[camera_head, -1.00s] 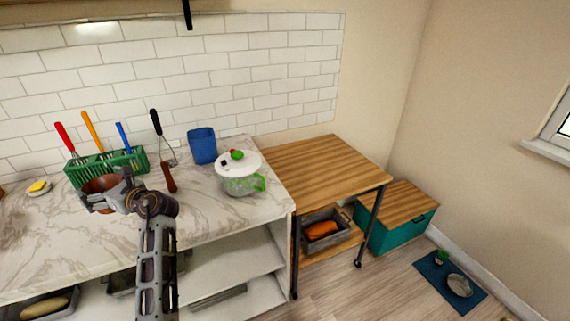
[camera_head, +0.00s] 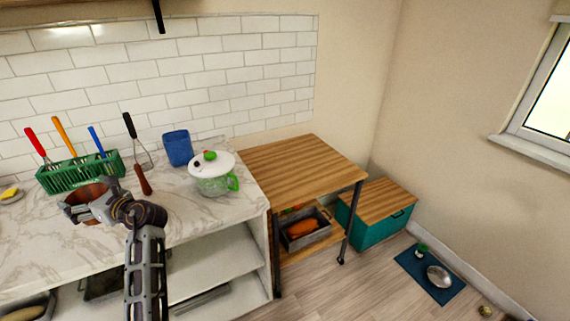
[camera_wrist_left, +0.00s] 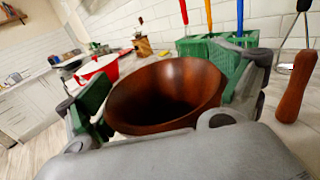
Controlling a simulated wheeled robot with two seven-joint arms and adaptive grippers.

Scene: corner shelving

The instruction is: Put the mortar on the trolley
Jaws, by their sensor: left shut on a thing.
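The mortar, a brown wooden bowl (camera_head: 84,193), is at the marble counter in front of the green rack; it fills the middle of the left wrist view (camera_wrist_left: 165,95). My left gripper (camera_head: 90,203) is shut on it, with a green-padded finger on each side. I cannot tell whether its base touches the counter. The trolley (camera_head: 300,160), with a wooden top, dark legs and a lower shelf, stands at the counter's right end. Its top is bare. My right gripper is not in view.
A grey bin (camera_head: 305,230) sits on the trolley's lower shelf. A teal chest (camera_head: 375,215) is beside it.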

